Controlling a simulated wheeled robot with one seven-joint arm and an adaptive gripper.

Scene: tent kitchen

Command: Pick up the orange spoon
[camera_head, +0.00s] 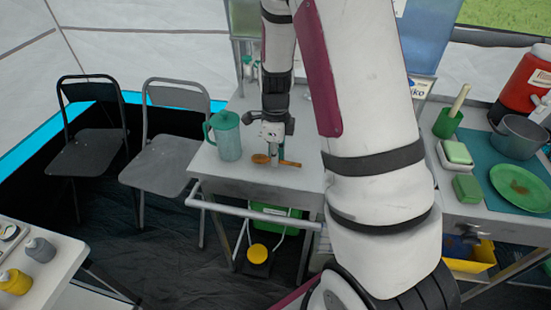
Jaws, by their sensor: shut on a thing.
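The orange spoon (261,159) is a small wooden-orange piece at the front of the grey table (230,178). One end shows left of my gripper (275,158) and the handle sticks out on the right. My gripper points down from above and is shut on the spoon near its middle. The fingertips are small and partly hidden in this view. I cannot tell whether the spoon touches the table or is slightly above it.
A green pitcher (226,138) stands close left of my gripper. Two folding chairs (165,155) are left of the table. The right counter holds a green plate (521,188), a grey pot (519,136) and green sponges (457,153). My arm hides the table's right side.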

